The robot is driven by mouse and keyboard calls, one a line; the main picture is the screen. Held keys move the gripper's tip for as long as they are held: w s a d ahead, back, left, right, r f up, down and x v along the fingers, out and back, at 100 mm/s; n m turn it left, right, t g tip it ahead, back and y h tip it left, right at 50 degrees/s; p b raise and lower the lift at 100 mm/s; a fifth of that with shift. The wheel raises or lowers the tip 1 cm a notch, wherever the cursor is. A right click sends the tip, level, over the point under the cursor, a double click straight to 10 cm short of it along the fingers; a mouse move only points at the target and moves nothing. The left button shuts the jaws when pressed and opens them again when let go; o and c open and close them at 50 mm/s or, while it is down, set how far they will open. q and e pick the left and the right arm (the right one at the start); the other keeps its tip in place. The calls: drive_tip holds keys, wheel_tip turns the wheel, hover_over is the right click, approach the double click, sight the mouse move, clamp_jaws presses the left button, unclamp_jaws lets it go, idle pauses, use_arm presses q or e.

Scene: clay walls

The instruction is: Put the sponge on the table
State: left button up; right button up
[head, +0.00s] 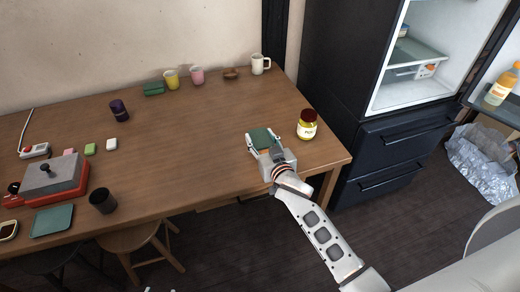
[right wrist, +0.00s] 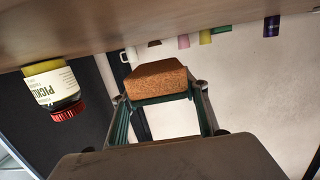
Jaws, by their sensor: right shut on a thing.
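My right gripper (head: 262,141) is shut on the sponge (head: 263,134), near the right end of the wooden table (head: 200,140). The sponge shows a green face upward in the head view. In the right wrist view the sponge (right wrist: 158,80) shows as a brown, rough block between the two fingers. That view is upside down, with the table (right wrist: 150,22) along the top. A gap shows there between the sponge and the table, so the sponge appears held a little above it.
A pickle jar (head: 307,125) stands just right of the gripper. Cups (head: 197,76), a white mug (head: 260,64) and a green block (head: 153,89) line the back. A red-grey appliance (head: 50,178) and dark cup (head: 103,201) are left. The table's middle is clear.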

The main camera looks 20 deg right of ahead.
drive_tip(key=shift+f, duration=0.45)
wheel_tip(320, 180, down, 3)
drive_tip(key=shift+r+b, duration=0.1)
drive_tip(key=shift+b, duration=0.65)
drive_tip(key=shift+f, duration=0.35)
drive_tip(key=shift+r, duration=0.1)
drive_tip(key=shift+f, duration=0.2)
drive_tip(key=o, duration=1)
use_arm(q)
drive_tip(key=shift+w+a+f, duration=0.2)
drive_tip(key=shift+w, duration=0.3)
